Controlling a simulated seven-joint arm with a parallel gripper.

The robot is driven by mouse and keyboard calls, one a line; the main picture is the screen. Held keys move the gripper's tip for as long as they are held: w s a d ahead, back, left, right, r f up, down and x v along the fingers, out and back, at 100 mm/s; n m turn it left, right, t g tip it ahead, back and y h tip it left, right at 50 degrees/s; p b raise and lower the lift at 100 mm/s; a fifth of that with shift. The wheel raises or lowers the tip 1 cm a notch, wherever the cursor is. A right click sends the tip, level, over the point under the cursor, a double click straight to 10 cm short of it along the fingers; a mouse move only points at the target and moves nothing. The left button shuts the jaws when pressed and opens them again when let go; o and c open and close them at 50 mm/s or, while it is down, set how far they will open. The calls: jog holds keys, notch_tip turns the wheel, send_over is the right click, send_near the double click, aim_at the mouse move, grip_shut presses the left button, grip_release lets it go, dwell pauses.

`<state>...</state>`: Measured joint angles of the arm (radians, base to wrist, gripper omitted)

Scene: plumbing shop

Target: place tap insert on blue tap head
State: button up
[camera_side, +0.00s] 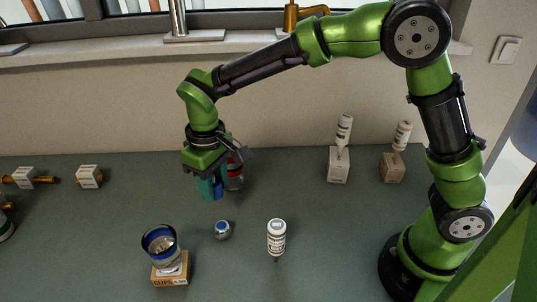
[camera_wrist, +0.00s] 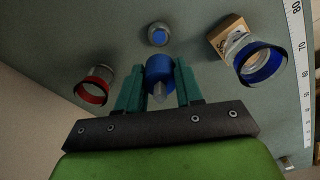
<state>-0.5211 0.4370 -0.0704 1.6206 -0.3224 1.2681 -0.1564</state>
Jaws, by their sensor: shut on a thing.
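My gripper (camera_side: 211,188) hangs above the table, left of centre in the side view. In the wrist view, my gripper (camera_wrist: 159,66) has its teal fingers shut on a blue cylinder with a grey stub, which looks like the tap insert (camera_wrist: 159,76). In the side view the fingers mostly hide it. A small silver round piece with a blue top, apparently the blue tap head (camera_side: 222,231), stands on the table in front of my gripper. It also shows in the wrist view (camera_wrist: 157,37), just beyond the held piece and apart from it.
A blue-rimmed cup (camera_side: 161,247) sits on a cardboard box (camera_side: 171,273) at front left. A red-rimmed cup (camera_side: 236,178) stands close behind my gripper. A white bottle (camera_side: 276,238) stands right of the tap head. Two blocks with bottles (camera_side: 339,165) (camera_side: 392,168) stand at the back right.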

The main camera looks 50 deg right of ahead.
aim_at(222, 225)
jog(key=shift+f, duration=0.25)
jog(key=shift+m, duration=0.3)
notch_tip(222, 225, down, 9)
jog(key=shift+d+f, duration=0.1)
jog(key=shift+f, duration=0.1)
jog(key=shift+f, duration=0.15)
jog(key=o, duration=1)
